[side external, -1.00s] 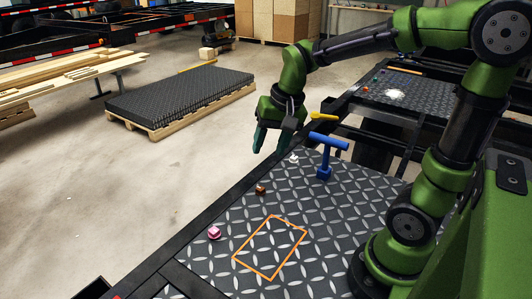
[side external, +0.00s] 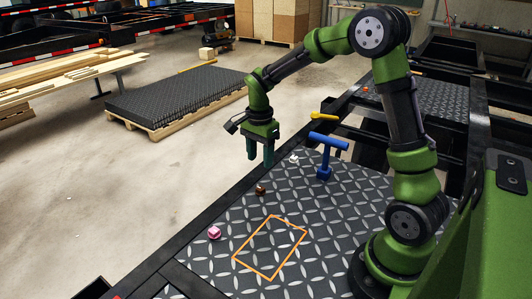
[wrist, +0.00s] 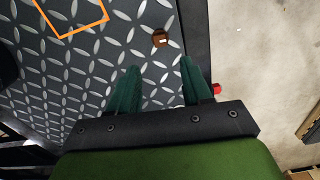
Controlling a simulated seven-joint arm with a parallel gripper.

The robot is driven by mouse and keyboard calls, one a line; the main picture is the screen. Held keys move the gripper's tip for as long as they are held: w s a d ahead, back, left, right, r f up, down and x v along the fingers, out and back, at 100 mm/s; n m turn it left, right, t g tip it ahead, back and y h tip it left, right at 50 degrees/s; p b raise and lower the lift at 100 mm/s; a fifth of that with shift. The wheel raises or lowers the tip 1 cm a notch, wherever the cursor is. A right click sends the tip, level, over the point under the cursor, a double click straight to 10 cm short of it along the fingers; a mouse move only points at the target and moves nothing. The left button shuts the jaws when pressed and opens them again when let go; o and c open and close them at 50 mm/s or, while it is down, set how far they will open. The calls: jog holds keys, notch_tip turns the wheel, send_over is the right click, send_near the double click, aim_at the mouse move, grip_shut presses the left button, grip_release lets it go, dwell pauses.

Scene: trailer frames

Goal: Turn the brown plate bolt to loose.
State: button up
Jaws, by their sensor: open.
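The brown plate bolt (side external: 260,190) stands on the diamond-pattern metal plate (side external: 330,222), near its left edge. In the wrist view the brown bolt (wrist: 160,38) lies just beyond my fingertips, roughly in line with the gap between them; a small white mark shows on it. My gripper (side external: 260,162) points down above the plate's left edge, apart from the bolt and higher than it. In the wrist view my gripper (wrist: 157,65) is open with nothing between its two green fingers. I cannot read the bolt's turned position.
A pink bolt (side external: 214,233) and a white bolt (side external: 293,158) stand on the same plate. A blue T-shaped piece (side external: 325,155) rises to the right of the gripper. An orange rectangle outline (side external: 252,233) marks the plate. A small red object (wrist: 217,88) shows beside the right finger.

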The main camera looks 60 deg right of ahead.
aim_at(260, 188)
notch_tip(260, 188, down, 10)
jog(key=shift+f, duration=0.25)
grip_shut()
dwell(0.3)
